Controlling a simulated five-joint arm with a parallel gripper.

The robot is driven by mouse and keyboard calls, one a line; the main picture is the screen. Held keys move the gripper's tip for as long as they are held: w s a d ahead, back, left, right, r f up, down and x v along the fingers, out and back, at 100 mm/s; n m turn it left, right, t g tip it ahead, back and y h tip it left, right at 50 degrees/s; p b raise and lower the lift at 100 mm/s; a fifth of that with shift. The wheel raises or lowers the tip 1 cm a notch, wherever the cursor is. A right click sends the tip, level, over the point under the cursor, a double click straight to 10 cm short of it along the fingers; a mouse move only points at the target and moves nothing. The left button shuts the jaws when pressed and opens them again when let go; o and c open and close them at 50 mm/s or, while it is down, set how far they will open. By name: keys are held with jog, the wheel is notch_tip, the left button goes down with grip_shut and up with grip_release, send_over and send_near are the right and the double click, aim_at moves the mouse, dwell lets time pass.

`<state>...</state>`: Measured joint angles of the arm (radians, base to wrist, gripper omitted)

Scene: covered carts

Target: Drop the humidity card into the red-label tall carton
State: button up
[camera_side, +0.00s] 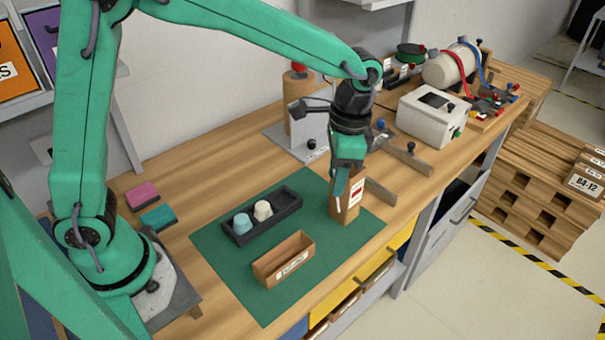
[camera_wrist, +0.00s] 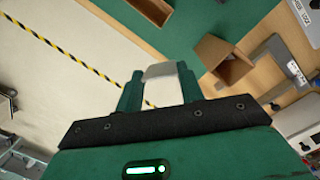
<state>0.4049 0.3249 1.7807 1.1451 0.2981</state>
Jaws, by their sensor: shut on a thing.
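The tall carton (camera_side: 347,211) is brown, with a white and red label on its front, and stands upright at the right part of the green mat. It also shows in the wrist view (camera_wrist: 210,52), open end visible. My gripper (camera_side: 340,180) points down at the carton's top in the side view. In the wrist view my gripper (camera_wrist: 160,84) is shut on a pale card (camera_wrist: 160,70), held between the fingertips. There the card appears left of the carton's opening, apart from it. I cannot make out the card in the side view.
A low open brown box (camera_side: 284,262) and a black tray (camera_side: 262,217) with a blue and a cream cup lie on the green mat (camera_side: 225,262). Pink and teal blocks (camera_side: 143,196) lie left. A grey bracket (camera_side: 380,192) and white instrument box (camera_side: 433,116) stand beyond the carton.

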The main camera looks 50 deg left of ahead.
jog(key=w+a+r+n+g, duration=0.1)
jog(key=w+a+r+n, duration=0.3)
jog(key=w+a+n, duration=0.2)
jog(key=shift+w+n, duration=1.1)
jog(key=shift+w, duration=0.9)
jog(key=shift+f, duration=0.1)
notch_tip(320, 180, down, 7)
dwell(0.3)
jog(key=o, duration=1.2)
